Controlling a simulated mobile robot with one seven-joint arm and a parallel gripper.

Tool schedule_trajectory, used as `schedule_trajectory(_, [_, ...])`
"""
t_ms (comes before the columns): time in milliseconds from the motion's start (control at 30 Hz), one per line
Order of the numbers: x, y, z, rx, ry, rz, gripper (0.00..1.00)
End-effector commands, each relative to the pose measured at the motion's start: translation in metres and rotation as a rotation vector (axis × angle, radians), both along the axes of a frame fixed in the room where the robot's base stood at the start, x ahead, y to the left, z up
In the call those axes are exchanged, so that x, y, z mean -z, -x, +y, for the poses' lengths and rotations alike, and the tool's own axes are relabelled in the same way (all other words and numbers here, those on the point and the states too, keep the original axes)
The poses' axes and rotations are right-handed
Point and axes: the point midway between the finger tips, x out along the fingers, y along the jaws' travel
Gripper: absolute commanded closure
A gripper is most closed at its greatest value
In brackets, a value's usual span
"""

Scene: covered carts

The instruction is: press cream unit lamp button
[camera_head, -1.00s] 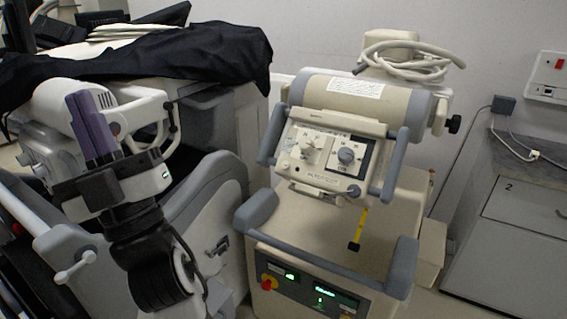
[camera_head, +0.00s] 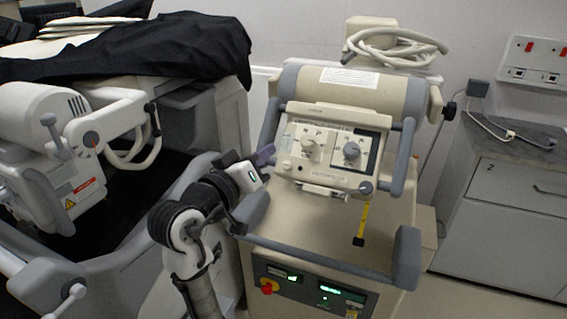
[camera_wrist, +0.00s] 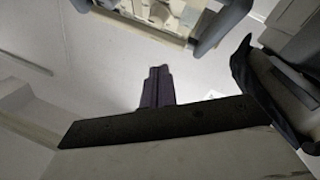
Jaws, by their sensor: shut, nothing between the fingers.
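The cream unit (camera_head: 330,230) stands in the middle of the head view, with a control head (camera_head: 330,148) carrying dials, knobs and small buttons. I cannot tell which small button is the lamp button.
Grey side handles (camera_head: 402,157) flank the control head. A grey front rail (camera_head: 320,262) crosses above a lit lower panel (camera_head: 315,290) with a red knob. A drawer cabinet (camera_head: 510,200) stands right.

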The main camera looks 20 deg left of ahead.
Motion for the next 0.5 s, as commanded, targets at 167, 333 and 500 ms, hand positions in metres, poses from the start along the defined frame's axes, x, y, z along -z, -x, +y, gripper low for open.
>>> schedule_trajectory(167, [0.0064,-0.0006,-0.0061,0.032,0.001,0.031,1.00])
schedule_trajectory(333, [0.0063,-0.0006,-0.0060,0.032,0.001,0.030,1.00])
schedule_trajectory(500, [0.0082,-0.0019,-0.0059,0.030,0.002,0.029,1.00])
